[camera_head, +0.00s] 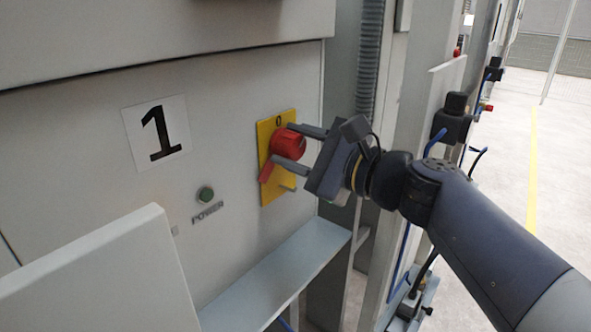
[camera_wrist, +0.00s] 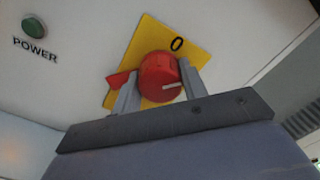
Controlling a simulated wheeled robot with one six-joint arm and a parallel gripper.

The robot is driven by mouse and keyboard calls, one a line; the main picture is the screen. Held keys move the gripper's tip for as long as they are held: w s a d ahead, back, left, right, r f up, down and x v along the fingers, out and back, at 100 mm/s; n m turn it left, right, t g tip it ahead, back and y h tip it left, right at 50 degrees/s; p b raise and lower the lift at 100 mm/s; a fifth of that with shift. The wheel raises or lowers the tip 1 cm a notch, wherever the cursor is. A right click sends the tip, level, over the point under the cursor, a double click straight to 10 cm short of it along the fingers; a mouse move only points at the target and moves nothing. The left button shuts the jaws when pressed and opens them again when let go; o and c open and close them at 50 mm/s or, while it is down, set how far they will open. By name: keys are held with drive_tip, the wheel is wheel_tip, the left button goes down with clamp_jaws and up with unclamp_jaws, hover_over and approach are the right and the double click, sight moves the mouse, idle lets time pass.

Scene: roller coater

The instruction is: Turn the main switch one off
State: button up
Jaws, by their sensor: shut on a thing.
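The main switch one is a red rotary knob (camera_head: 287,143) on a yellow plate (camera_head: 263,133) fixed to the grey panel. A black "0" is printed near the plate's top. My gripper (camera_head: 282,146) is shut on the knob, one finger on either side of it. In the wrist view the knob (camera_wrist: 158,72) sits between both fingers on the yellow plate (camera_wrist: 150,33). A white mark on the knob points to the right there, not at the "0". A red tab sticks out at the knob's lower left in the head view. The fingers hide part of the plate.
A white sign "1" (camera_head: 157,132) is left of the switch. A green button (camera_head: 205,194) labelled POWER is below the sign. A grey ledge (camera_head: 277,279) juts out beneath the switch. Posts and a ribbed hose (camera_head: 370,60) stand close to the right.

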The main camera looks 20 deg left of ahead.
drive_tip(key=n+b, duration=0.4)
drive_tip(key=b, duration=0.1)
drive_tip(key=shift+f+n, duration=0.3)
drive_tip(key=shift+f, duration=0.05)
drive_tip(key=n+b, duration=0.3)
drive_tip(key=b, duration=0.1)
drive_tip(key=shift+r+n, duration=0.2)
drive_tip(key=shift+n, duration=0.2)
drive_tip(key=o, duration=1)
drive_tip(key=shift+r, duration=0.1)
drive_tip(key=v, duration=1.1)
drive_tip(key=shift+a, duration=0.1)
drive_tip(key=shift+a, duration=0.1)
